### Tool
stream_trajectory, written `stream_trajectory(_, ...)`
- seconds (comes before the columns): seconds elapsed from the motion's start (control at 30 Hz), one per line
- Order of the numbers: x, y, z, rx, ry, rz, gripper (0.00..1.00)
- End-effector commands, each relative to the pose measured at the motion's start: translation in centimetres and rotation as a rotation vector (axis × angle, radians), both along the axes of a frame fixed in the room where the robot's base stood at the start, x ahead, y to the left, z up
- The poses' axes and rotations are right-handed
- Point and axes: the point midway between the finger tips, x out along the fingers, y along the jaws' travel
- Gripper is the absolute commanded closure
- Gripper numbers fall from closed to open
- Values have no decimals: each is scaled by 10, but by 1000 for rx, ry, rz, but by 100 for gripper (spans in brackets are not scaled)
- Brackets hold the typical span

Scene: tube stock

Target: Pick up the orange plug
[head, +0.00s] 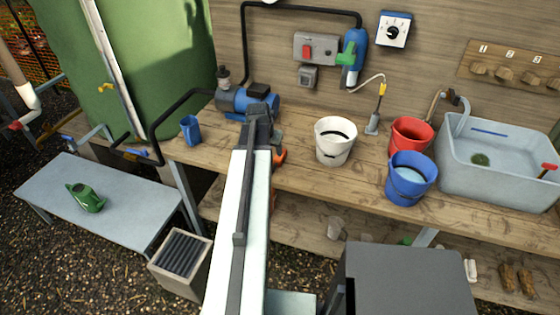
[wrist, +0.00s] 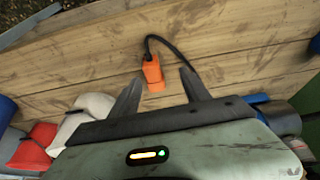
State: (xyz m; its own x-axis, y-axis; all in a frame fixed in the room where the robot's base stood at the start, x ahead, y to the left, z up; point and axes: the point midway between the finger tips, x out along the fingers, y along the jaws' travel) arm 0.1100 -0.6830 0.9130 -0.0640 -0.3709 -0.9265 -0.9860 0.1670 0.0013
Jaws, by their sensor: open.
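The orange plug (wrist: 153,73) lies on bare wooden planks in the wrist view, with a black cable curving from its top to the right. My gripper (wrist: 161,73) is open, with its two dark fingers on either side of the plug in the picture. The plug appears nearer the left finger. I cannot tell how far the fingertips are above it, and I see no grip on it. In the head view my arm hides much of this part of the bench; an orange patch (head: 280,156) shows just right of the arm, and I cannot tell whether it is the plug.
The wooden bench (head: 310,178) carries a blue pump (head: 240,101), a blue cup (head: 190,129), a white bucket (head: 334,143), a red bucket (head: 411,134), a blue bucket (head: 409,180) and a grey sink (head: 495,185). A low table (head: 125,209) with a green watering can stands left.

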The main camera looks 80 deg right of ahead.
Motion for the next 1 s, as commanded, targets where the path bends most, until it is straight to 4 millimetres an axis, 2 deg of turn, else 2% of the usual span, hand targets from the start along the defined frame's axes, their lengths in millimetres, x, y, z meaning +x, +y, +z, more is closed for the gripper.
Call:
stream_trajectory(0.03, -12, -3, -2, -4, -1, -21, 45)
stream_trajectory(0.13, -19, -4, -2, -8, -1, -32, 45)
stream_trajectory(0.23, -18, -6, -7, -7, -1, -32, 45)
stream_trajectory(0.4, -19, -13, -28, -7, -1, -30, 45)
stream_trajectory(0.57, -19, -14, -28, -7, -1, -28, 45)
stream_trajectory(0.67, -19, -16, -40, -7, -1, -28, 45)
stream_trajectory(0.87, -22, -25, -74, -7, -1, -27, 45)
stream_trajectory(1.0, -22, -29, -78, -7, -1, -27, 45)
